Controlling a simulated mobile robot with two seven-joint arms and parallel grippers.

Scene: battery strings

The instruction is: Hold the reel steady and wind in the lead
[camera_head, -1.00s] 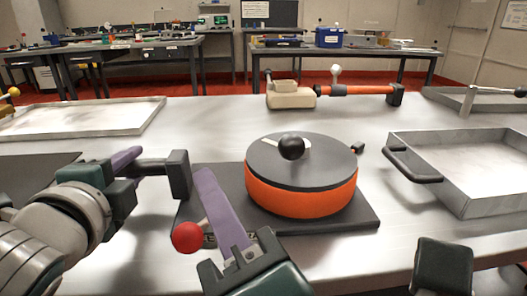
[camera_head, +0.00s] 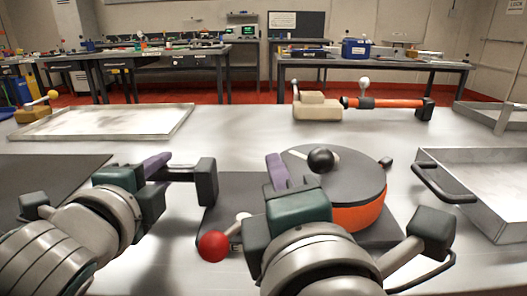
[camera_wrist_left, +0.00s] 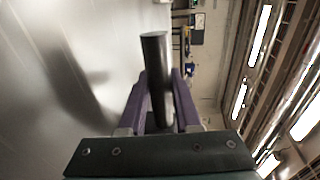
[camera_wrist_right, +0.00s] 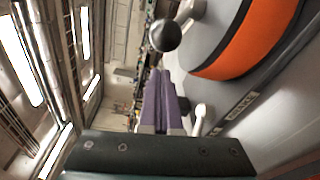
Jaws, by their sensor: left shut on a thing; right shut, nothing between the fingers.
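The reel (camera_head: 357,217) has a dark grey top, an orange side and a black crank knob (camera_head: 320,160). It sits on a dark base plate (camera_head: 232,190). A lever with a red ball (camera_head: 213,246) is at the plate's front left. My left gripper (camera_head: 160,166) is shut on a dark bar handle (camera_head: 207,183) left of the reel; the bar shows between its fingers in the left wrist view (camera_wrist_left: 157,80). My right gripper (camera_head: 277,168) is shut and empty, its purple fingers beside the reel's left side, apart from the knob (camera_wrist_right: 165,35). My right arm hides part of the reel and plate.
A metal tray (camera_head: 430,158) stands right of the reel, with a dark handle facing it. Another shallow tray (camera_head: 110,132) lies at the back left. A beige block (camera_head: 315,108) with an orange rod (camera_head: 390,103) is at the back.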

